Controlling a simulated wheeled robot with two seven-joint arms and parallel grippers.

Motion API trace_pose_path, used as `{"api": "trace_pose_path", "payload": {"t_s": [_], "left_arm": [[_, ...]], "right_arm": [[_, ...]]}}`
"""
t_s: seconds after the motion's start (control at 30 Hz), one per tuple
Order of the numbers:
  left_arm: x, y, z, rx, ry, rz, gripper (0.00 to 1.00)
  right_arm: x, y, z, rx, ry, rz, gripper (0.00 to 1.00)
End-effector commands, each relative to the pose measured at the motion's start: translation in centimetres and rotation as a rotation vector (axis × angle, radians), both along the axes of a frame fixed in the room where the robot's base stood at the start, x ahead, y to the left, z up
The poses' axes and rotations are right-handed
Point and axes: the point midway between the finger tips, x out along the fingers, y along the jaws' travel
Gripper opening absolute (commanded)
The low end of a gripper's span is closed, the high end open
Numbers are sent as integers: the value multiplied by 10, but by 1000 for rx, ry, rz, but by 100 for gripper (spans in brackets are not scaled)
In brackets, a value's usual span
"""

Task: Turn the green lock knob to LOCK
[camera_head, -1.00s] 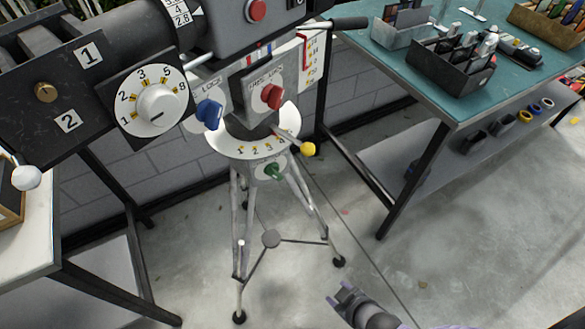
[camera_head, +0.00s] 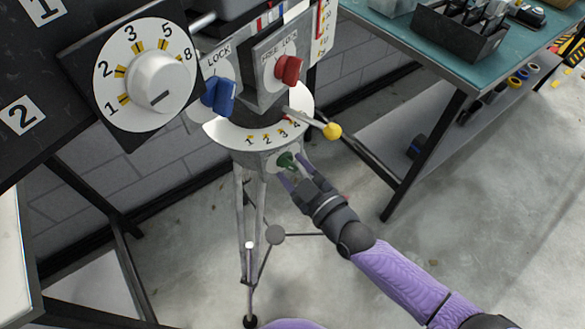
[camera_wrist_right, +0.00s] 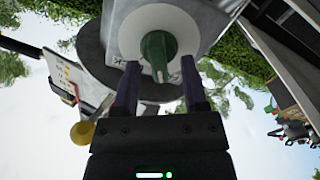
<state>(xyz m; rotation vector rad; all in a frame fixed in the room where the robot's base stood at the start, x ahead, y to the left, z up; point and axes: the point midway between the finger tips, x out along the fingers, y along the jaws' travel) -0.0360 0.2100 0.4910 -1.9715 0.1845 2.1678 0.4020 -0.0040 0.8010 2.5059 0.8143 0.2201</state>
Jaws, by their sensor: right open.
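The green lock knob (camera_head: 286,160) sits on the front of the tripod head, below the numbered white dial plate (camera_head: 262,139). My right gripper (camera_head: 293,175) is at the knob in the head view, with its fingers open. In the right wrist view the green knob (camera_wrist_right: 157,54) lies ahead, between and just beyond the two dark fingertips (camera_wrist_right: 161,80). The knob's bar points toward the gripper in that view. I cannot tell whether the fingers touch it. Its label is mostly hidden. My left gripper is not in view.
A yellow-tipped lever (camera_head: 331,130) sticks out just above my right gripper. A blue knob (camera_head: 219,96) and a red knob (camera_head: 288,70) are higher up. The tripod legs (camera_head: 246,225) stand below. A teal workbench (camera_head: 430,60) is at the right.

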Motion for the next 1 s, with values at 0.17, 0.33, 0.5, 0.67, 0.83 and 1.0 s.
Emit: {"api": "trace_pose_path", "payload": {"t_s": [0.17,0.33,0.5,0.67,0.83,1.0], "left_arm": [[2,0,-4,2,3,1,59],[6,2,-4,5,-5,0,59],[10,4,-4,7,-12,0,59],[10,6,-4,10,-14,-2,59],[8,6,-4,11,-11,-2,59],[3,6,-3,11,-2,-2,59]], "right_arm": [[8,6,0,1,2,0,56],[8,6,0,-1,2,0,56],[8,6,0,-1,2,0,30],[8,6,0,-1,2,0,0],[8,6,0,3,5,0,0],[8,6,0,36,29,0,0]]}}
